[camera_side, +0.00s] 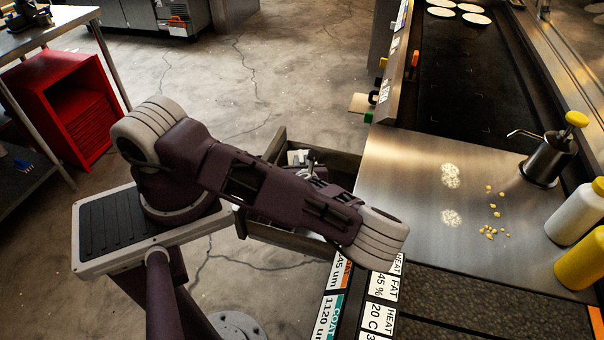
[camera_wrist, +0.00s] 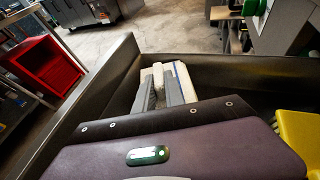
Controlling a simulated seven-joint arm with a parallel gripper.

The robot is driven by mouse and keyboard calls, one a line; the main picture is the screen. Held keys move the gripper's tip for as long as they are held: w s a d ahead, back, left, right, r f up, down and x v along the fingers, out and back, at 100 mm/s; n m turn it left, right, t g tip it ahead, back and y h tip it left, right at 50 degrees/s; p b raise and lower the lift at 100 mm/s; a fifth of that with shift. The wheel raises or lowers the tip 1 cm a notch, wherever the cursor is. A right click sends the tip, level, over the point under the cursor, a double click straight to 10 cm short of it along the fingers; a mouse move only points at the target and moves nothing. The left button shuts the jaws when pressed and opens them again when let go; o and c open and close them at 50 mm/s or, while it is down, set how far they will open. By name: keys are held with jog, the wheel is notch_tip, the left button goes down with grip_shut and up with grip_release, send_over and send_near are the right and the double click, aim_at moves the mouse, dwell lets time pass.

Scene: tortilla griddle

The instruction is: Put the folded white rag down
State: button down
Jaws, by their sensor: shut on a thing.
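My gripper (camera_wrist: 160,88) is inside an open drawer (camera_wrist: 120,68) in the wrist view, with its grey fingers shut on the folded white rag (camera_wrist: 183,76). The rag shows a blue stripe along its right edge and white cloth around the fingertips. In the side view the rag (camera_side: 298,157) is a small white patch inside the drawer (camera_side: 350,166), mostly hidden behind my arm. The gripper's body hides the near part of the drawer, and I cannot tell if the rag touches the drawer floor.
A yellow object (camera_wrist: 298,140) is at the right inside the drawer. Drawer walls surround the gripper. Above and right are the steel counter (camera_side: 400,190) with crumbs, a metal pot (camera_side: 546,160), a white bottle (camera_side: 577,210) and a yellow bottle (camera_side: 582,260). The griddle (camera_side: 470,80) lies behind.

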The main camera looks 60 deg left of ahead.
jog(key=shift+f, duration=2)
jog(key=shift+f, duration=0.3)
jog(key=shift+f, duration=0.35)
jog(key=c, duration=1.4)
grip_release()
jog(key=shift+d+f, duration=0.1)
